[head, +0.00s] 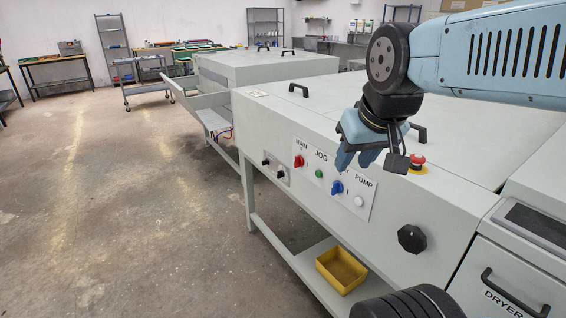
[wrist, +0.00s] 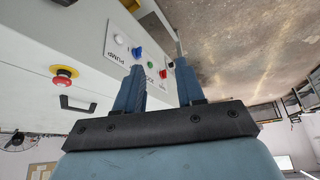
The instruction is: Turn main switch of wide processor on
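The wide processor (head: 275,130) has a white control panel (head: 308,186) on its sloped front. The red MAIN switch (head: 298,161) is at the panel's upper left; its exact handle angle is too small to tell. It also shows in the wrist view (wrist: 163,74), seen in the gap between my fingers but beyond them. My gripper (head: 357,163) is open and empty, in front of the panel's right part and to the right of the red switch. In the wrist view my gripper (wrist: 160,72) shows its two blue fingers well apart. Nothing touches the red switch.
Other controls are a green JOG button (head: 319,174), a blue switch (head: 337,187), a white PUMP button (head: 359,201) and a black knob (head: 411,239). A red emergency stop (head: 418,160) sits above. A yellow bin (head: 341,270) stands below. Floor at left is clear.

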